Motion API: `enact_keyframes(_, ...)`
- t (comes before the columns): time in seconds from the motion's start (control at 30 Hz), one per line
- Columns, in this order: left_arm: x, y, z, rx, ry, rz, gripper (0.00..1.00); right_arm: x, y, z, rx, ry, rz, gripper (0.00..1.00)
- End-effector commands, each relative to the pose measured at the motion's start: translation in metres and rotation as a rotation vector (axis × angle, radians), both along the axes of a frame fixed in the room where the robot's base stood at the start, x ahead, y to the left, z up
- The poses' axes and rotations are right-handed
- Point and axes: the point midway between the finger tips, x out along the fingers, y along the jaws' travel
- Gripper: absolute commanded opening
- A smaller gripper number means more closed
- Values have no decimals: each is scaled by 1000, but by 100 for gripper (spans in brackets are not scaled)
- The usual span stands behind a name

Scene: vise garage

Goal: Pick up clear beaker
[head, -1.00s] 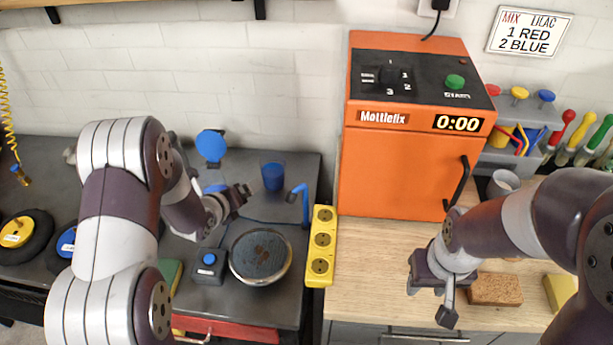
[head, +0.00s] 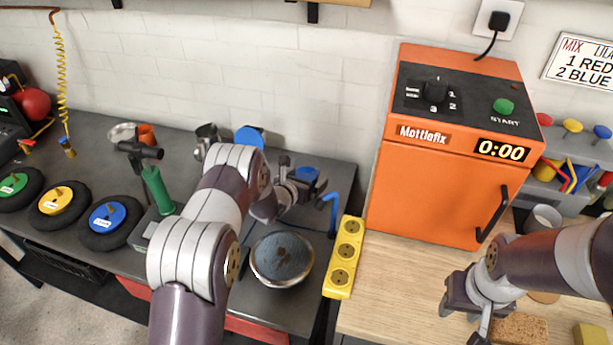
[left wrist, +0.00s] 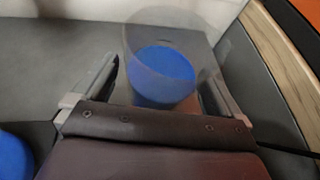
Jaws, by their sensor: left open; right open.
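The clear beaker (left wrist: 163,42) is see-through with blue contents. In the left wrist view it stands between the two fingers of my left gripper (left wrist: 158,90), which is open around its near part. I cannot tell if either finger touches the glass. In the head view the beaker (head: 308,174) is partly hidden by my left gripper (head: 288,180), at the back right of the dark bench. My right gripper (head: 464,318) is open and empty above the wooden counter at the lower right.
A round dark pan-like dish (head: 282,259) sits in front of the beaker. A blue hooked tube (head: 334,212) and a yellow socket strip (head: 344,257) stand to its right. The orange Mottlefix machine (head: 430,195) is further right. Colored wheels (head: 108,219) lie at the left.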

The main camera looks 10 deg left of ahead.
Motion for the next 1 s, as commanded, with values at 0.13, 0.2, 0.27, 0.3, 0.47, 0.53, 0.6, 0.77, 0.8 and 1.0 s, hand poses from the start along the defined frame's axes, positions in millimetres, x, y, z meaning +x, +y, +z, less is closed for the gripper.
enact_keyframes(0.13, 2, 0, -1, 0, 1, 0, 99, 0, 0, 0, 0, 0, 0, 43)
enact_keyframes(0.2, 1, 0, -1, 0, 0, 0, 99, 0, 0, 0, 0, 0, 0, 43)
enact_keyframes(0.27, 1, 0, -1, 0, 0, 0, 80, 0, 0, 0, 0, 0, 0, 43)
enact_keyframes(0.3, 1, 0, -1, 0, 0, 0, 67, 0, 0, 0, 0, 0, 0, 43)
enact_keyframes(0.47, 2, 0, 0, 0, -1, 0, 36, 0, 0, 0, 0, 0, 0, 43)
enact_keyframes(0.53, 2, 0, 0, 0, -1, 0, 36, 0, 0, 0, 0, 0, 0, 43)
enact_keyframes(0.6, 2, 0, 0, 0, -1, 0, 36, 0, 0, 0, 0, 0, 0, 43)
enact_keyframes(0.77, 2, 0, 3, 0, -2, 0, 35, 0, 0, -1, 0, 0, 0, 43)
enact_keyframes(0.8, 2, 0, 5, 0, -2, 0, 35, 0, 0, -1, 0, 0, 0, 43)
enact_keyframes(1.0, 2, 0, 23, 0, -4, 1, 35, 0, 0, -3, 0, 0, 0, 43)
